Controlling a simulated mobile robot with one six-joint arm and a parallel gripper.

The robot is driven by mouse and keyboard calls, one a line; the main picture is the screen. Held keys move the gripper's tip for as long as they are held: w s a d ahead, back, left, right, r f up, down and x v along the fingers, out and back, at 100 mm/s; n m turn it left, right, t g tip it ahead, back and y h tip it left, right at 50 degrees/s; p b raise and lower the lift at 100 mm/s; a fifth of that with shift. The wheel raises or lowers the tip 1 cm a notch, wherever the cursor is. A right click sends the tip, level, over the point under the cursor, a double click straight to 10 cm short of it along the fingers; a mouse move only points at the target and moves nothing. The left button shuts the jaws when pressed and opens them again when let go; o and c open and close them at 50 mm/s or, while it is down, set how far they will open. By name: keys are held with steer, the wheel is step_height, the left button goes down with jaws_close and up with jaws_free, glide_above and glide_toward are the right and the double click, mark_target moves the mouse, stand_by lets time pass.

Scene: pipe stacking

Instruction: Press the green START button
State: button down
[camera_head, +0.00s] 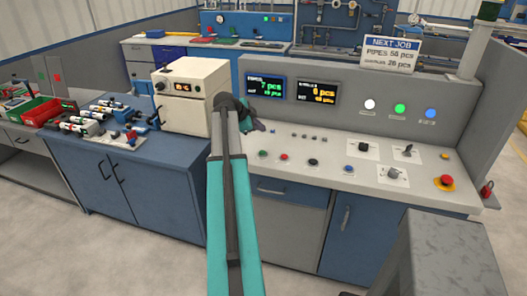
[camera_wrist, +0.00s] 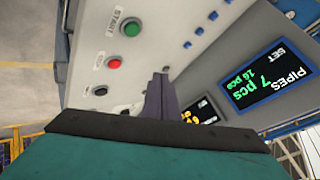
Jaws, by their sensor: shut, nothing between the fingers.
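The green START button (camera_head: 263,153) is on the grey control panel's sloping top, at the left end of the front button row. In the wrist view the green button (camera_wrist: 131,29) shows at the upper left, beside its START label. My gripper (camera_head: 260,126) is over the panel's left part, behind the green button in the picture. In the wrist view my gripper's dark fingers (camera_wrist: 160,78) are together, apart from the button and holding nothing. Nothing hides the green button in either view.
A red button (camera_head: 284,157) and a black button (camera_head: 313,162) continue the row to the right. A red emergency knob (camera_head: 444,182) is at the right end. A cream box (camera_head: 190,97) stands left of my arm. A pipes display (camera_head: 265,87) is behind.

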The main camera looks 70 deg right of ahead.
steer(key=shift+f, duration=0.15)
glide_above(260, 153)
steer(key=shift+a+f+b, duration=0.1)
steer(key=shift+f+b, duration=0.3)
steer(key=shift+f, duration=2.8)
steer(key=shift+f+b, duration=1)
steer(key=shift+f, duration=0.1)
steer(key=shift+s+f+b, duration=0.1)
steer(key=shift+f+b, duration=0.7)
steer(key=shift+b, duration=0.35)
steer(key=shift+r, duration=0.85)
steer(key=shift+r+p, duration=0.45)
steer(key=shift+r, duration=2.05)
